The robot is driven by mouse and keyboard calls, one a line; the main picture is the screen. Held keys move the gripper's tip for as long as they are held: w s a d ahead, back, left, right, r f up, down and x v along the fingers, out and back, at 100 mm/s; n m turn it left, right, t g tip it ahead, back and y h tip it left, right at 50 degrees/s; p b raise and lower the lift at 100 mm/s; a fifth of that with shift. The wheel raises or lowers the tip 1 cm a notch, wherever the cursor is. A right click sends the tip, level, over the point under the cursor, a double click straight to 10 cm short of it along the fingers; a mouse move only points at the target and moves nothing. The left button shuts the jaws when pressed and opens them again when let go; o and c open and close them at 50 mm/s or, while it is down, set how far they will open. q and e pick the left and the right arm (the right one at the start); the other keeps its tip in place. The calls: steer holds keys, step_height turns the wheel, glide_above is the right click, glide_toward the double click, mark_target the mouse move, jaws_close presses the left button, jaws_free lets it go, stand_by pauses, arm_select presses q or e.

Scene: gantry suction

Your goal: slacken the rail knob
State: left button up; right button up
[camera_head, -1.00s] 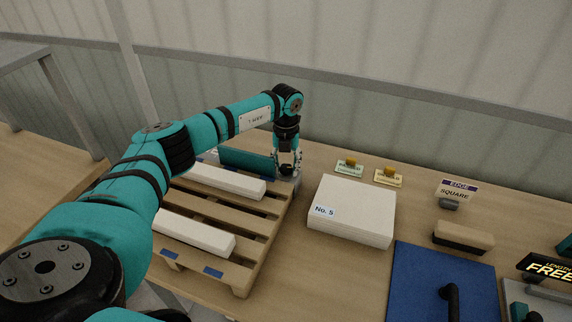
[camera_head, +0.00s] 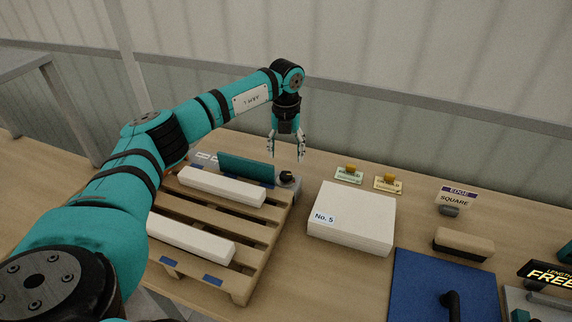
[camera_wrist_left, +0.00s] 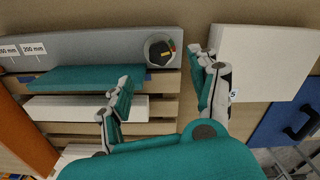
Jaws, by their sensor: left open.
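The rail knob (camera_head: 287,176) is a small round black knob with a yellow mark, on the right end of the grey rail at the pallet's far edge. In the left wrist view the knob (camera_wrist_left: 160,52) shows a dark top with a yellow line and coloured marks by its rim. The teal fence (camera_head: 247,167) stands along the rail to the knob's left. My left gripper (camera_head: 288,157) is open and empty above the knob, apart from it. In the left wrist view its fingers (camera_wrist_left: 165,88) are spread wide. My right gripper is out of view.
A wooden pallet (camera_head: 254,232) carries two white bars (camera_head: 222,186). A white stack marked No. 5 (camera_head: 352,215) stands right of the pallet. Two small cards with yellow pieces (camera_head: 388,184), a brush-like block (camera_head: 463,241) and a blue board (camera_head: 440,285) lie farther right.

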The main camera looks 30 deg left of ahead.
arm_select(q)
step_height(320, 180, up, 4)
stand_by(0.7)
